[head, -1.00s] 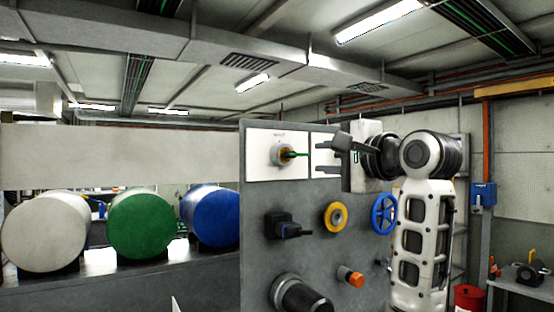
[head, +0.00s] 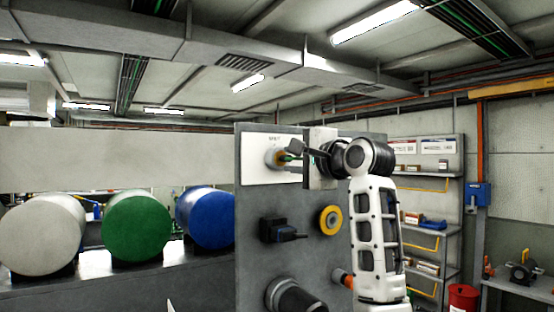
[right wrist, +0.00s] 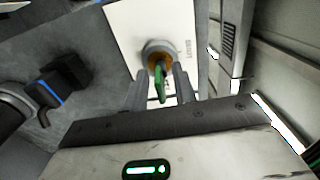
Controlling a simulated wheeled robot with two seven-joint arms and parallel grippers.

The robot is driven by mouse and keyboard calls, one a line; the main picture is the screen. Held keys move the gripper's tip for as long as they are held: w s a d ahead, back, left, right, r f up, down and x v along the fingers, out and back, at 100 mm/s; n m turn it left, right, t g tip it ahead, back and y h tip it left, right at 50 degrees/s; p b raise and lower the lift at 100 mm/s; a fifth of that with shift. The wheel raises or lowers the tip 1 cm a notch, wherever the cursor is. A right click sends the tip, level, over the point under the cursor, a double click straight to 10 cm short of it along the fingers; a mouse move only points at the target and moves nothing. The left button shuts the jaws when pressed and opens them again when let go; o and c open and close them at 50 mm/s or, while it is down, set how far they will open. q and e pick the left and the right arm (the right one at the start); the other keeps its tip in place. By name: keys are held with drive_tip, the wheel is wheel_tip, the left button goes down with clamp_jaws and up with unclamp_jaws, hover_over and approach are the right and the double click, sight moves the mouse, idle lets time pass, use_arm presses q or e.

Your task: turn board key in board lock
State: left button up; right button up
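The board lock (head: 272,158) is a round grey cylinder with an orange-brown face on a white plate at the board's upper left. The green board key (right wrist: 160,84) sticks out of the lock, which also shows in the right wrist view (right wrist: 157,54). My right gripper (head: 291,152) is at the key, coming from the right. In the right wrist view its two fingers (right wrist: 161,88) stand on either side of the key, with gaps visible, so it is open. In the head view the fingers partly hide the key. My left gripper is not in view.
White, green and blue drums (head: 137,228) lie to the left. Shelves stand at the right.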

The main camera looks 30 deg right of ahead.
clamp_jaws()
drive_tip(key=m, duration=0.4)
drive_tip(key=shift+a+m, duration=0.15)
drive_tip(key=shift+m, duration=0.25)
drive_tip(key=m, duration=0.3)
drive_tip(key=shift+r, duration=0.1)
drive_tip(key=m, duration=1)
drive_tip(key=shift+m, duration=0.3)
drive_tip(key=shift+c, duration=0.6)
unclamp_jaws()
drive_tip(key=shift+m, duration=0.5)
drive_tip(key=o, duration=0.4)
drive_tip(key=shift+d, duration=0.2)
